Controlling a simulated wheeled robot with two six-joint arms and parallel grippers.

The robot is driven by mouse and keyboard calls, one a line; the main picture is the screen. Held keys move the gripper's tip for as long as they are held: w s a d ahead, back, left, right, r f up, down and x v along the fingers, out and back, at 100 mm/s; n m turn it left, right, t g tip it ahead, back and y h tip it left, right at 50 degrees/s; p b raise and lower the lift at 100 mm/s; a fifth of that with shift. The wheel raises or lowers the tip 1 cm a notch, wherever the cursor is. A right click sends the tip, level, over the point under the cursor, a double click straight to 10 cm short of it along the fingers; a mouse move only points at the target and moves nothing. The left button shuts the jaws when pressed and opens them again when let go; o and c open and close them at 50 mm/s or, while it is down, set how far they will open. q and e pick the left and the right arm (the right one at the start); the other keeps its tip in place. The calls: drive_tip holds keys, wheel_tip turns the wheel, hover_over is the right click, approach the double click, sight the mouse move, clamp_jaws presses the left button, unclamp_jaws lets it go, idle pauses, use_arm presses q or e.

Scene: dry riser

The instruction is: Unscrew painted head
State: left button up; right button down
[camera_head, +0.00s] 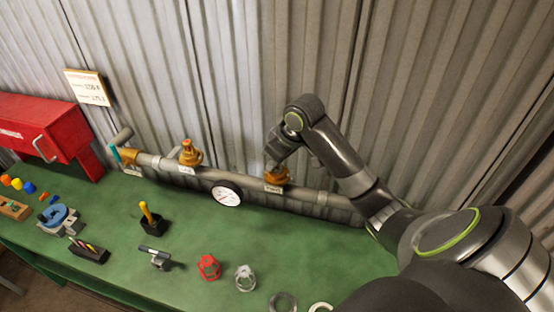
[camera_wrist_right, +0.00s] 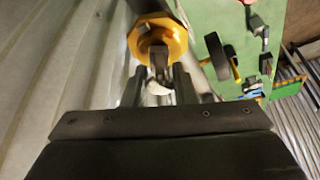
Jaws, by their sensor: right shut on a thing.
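A grey pipe (camera_head: 235,180) runs along the wall and carries two yellow-orange fittings. The left fitting (camera_head: 190,156) has an upright orange top and is free of my arms. My right gripper (camera_head: 273,157) comes down onto the right fitting (camera_head: 277,176), which has a tag in front. In the right wrist view this fitting is a yellow ring (camera_wrist_right: 172,36) ahead of the fingers. The fingers (camera_wrist_right: 158,88) are shut on a small grey metal head (camera_wrist_right: 158,62) at the ring's centre. Its paint cannot be made out. My left gripper is out of view.
A round gauge (camera_head: 227,195) sits against the pipe. A red box (camera_head: 45,130) stands left; corrugated wall lies behind.

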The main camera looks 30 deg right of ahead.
drive_tip(key=n+y, duration=0.1)
drive_tip(key=n, duration=0.1)
drive_tip(key=n+g, duration=0.1)
drive_tip(key=n, duration=0.2)
drive_tip(key=shift+y, duration=0.4)
drive_tip(key=shift+n, duration=0.3)
drive_tip(key=n+g, duration=0.1)
drive_tip(key=n, duration=0.2)
drive_tip(key=n+g+y, duration=0.1)
drive_tip(key=n, duration=0.1)
drive_tip(key=shift+r+n, duration=0.1)
drive_tip(key=shift+n, duration=0.3)
drive_tip(key=c, duration=1.1)
unclamp_jaws()
